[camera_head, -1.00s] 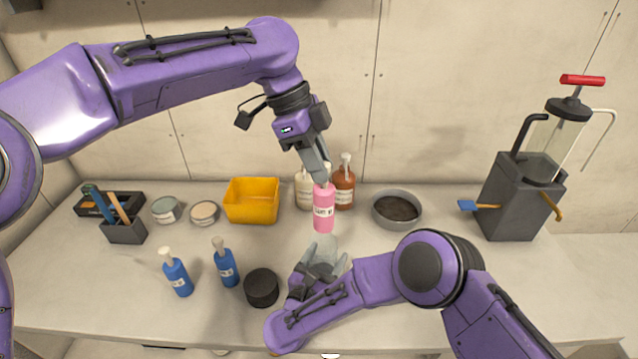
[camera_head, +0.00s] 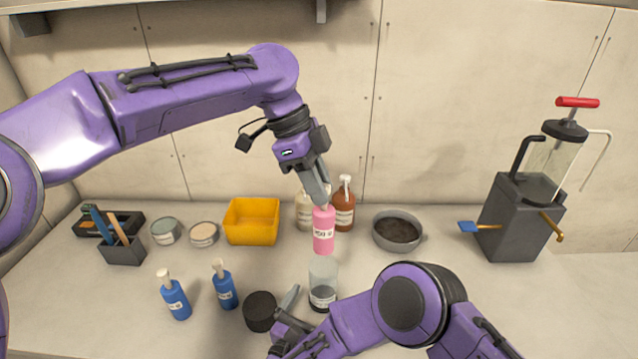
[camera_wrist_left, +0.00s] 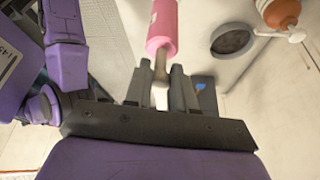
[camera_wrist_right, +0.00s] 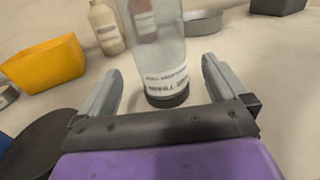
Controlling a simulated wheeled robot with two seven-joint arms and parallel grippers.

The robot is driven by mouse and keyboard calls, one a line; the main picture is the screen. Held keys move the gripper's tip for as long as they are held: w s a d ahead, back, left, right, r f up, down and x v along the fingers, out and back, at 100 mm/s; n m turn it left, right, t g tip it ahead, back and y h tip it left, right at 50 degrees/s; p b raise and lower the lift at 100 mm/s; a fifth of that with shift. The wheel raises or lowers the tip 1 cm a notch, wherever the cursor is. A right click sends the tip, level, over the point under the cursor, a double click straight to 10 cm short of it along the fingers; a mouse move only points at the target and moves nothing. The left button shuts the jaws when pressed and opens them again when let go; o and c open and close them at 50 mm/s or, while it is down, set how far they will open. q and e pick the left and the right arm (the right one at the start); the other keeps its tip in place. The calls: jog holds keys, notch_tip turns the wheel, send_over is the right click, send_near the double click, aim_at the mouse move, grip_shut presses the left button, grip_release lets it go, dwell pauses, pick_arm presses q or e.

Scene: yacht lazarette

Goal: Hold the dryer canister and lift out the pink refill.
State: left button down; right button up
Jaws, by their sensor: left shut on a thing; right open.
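The pink refill (camera_head: 324,230) hangs upright in the head view, just above the clear dryer canister (camera_head: 323,278). My left gripper (camera_head: 323,199) is shut on the top of the pink refill, and it also shows in the left wrist view (camera_wrist_left: 161,40). The canister stands on the counter, clear with a dark base and a printed label. In the right wrist view the canister (camera_wrist_right: 163,60) stands in front of my right gripper (camera_wrist_right: 160,80), whose fingers are open and apart on either side. In the head view my right gripper (camera_head: 290,312) is partly hidden by its arm.
A black round lid (camera_head: 260,311) lies left of the canister. Two blue bottles (camera_head: 224,288) stand further left. Behind are a yellow bin (camera_head: 252,221), a cream bottle (camera_head: 305,212), a brown bottle (camera_head: 344,208) and a grey bowl (camera_head: 398,232). A grey pump unit (camera_head: 515,218) stands at right.

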jog(key=shift+s+a, duration=0.1)
jog(key=shift+s, duration=0.15)
pick_arm(q)
jog(key=shift+w+d, duration=0.1)
jog(key=shift+f, duration=0.1)
